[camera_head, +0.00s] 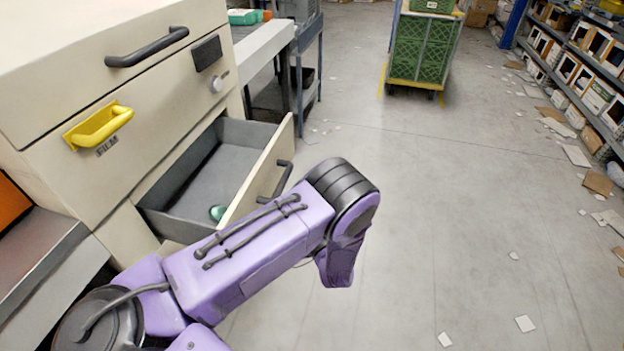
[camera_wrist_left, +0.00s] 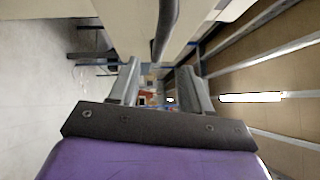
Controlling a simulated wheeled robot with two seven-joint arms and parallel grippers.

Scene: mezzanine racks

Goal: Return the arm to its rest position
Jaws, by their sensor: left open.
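My purple left arm (camera_head: 255,240) reaches in from the lower left of the head view, in front of an open drawer (camera_head: 215,165) of a cream cabinet. Its gripper is hidden there behind the arm's bent end. In the left wrist view my left gripper (camera_wrist_left: 160,80) shows two grey fingers apart, with nothing between them. A dark handle bar (camera_wrist_left: 165,28) stands beyond and above the fingers in that view. My right gripper is not in view.
The cabinet (camera_head: 165,85) has a yellow handle (camera_head: 98,126) and a dark handle (camera_head: 147,47). A small green item (camera_head: 217,212) lies in the open drawer. A cart with green crates (camera_head: 422,48) stands at the back. Shelves line the right; open floor lies between.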

